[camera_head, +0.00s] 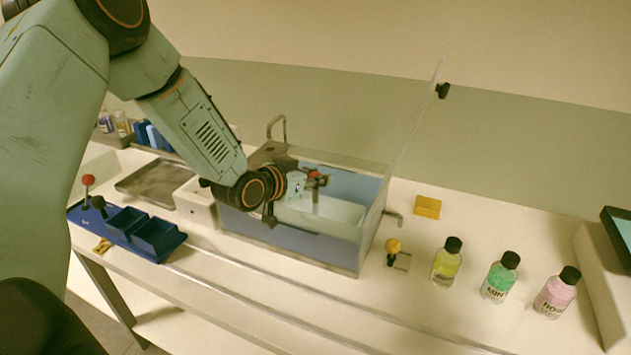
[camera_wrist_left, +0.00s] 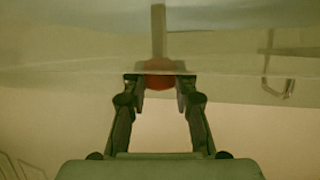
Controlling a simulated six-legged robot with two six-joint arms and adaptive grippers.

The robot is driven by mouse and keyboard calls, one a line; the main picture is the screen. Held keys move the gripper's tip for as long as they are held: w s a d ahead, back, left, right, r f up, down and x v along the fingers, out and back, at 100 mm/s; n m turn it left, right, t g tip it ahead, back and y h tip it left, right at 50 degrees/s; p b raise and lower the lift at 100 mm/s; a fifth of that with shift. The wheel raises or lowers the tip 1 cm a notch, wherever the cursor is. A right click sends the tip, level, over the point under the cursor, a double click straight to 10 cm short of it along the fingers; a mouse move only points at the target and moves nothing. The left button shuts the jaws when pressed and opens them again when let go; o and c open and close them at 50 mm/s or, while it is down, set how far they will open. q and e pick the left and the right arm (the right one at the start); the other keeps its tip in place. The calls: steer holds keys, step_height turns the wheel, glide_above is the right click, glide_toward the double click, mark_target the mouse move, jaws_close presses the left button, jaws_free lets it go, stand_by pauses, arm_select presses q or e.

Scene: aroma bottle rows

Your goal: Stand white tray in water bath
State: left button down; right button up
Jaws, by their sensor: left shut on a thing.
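The water bath (camera_head: 295,248) is a clear-walled, blue-tinted tank in the middle of the bench, with its transparent lid (camera_head: 418,110) raised. The white tray (camera_head: 340,210) is inside the bath walls; I cannot tell whether it rests on the floor. A red knob (camera_head: 316,174) on an upright stem rises above the tray. My left gripper (camera_head: 308,184) reaches into the bath from the left and is shut on this red knob. In the left wrist view both fingers close around the red knob (camera_wrist_left: 160,73), with the stem beyond. My right gripper is not in view.
Yellow, green and pink bottles (camera_head: 446,262) (camera_head: 500,278) (camera_head: 556,293) stand right of the bath. A yellow block (camera_head: 427,207) and a yellow-knobbed item (camera_head: 393,246) lie nearer it. A blue holder (camera_head: 155,238) and a metal plate (camera_head: 158,182) are at left.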

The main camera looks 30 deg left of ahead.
arm_select(q)
steer(key=shift+f, duration=0.35)
steer(key=shift+w+a+f, duration=0.1)
steer(key=shift+w+a, duration=0.1)
steer(key=shift+a, duration=0.1)
steer(key=shift+f, duration=0.2)
steer(key=shift+s+d+f, duration=0.1)
steer(key=shift+d, duration=0.15)
steer(key=shift+a+f+b, duration=0.2)
steer(key=shift+f+b, duration=0.1)
steer(key=shift+b, duration=0.1)
steer(key=c, duration=1.4)
jaws_free()
steer(key=shift+c, duration=0.2)
steer(key=o, duration=0.4)
steer(key=shift+d+r, duration=0.1)
steer(key=shift+d, duration=0.05)
